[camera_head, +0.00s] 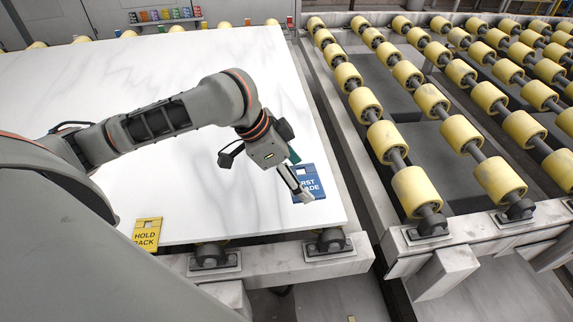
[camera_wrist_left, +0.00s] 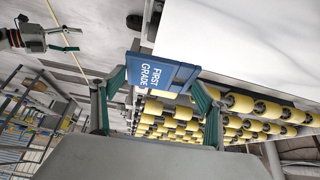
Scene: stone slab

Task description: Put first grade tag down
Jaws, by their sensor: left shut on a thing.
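The blue first grade tag (camera_head: 316,183) is at the near right corner of the white stone slab (camera_head: 230,205), at its right edge. My left gripper (camera_head: 298,181) is shut on it. In the left wrist view the tag (camera_wrist_left: 158,73) sits between the green fingertips (camera_wrist_left: 161,88), its lettering facing the camera and turned sideways. The slab's edge (camera_wrist_left: 203,56) is right beside the tag there; I cannot tell whether they touch. Another gripper (camera_wrist_left: 66,40), which looks like my right one, is small at the upper left of the wrist view; its jaws are unclear.
A yellow hold back tag (camera_head: 147,234) is at the slab's near left edge. Yellow roller conveyors (camera_head: 430,100) stand to the right, past a gap. A row of small coloured items (camera_head: 165,15) is on a shelf at the back. Most of the slab top is bare.

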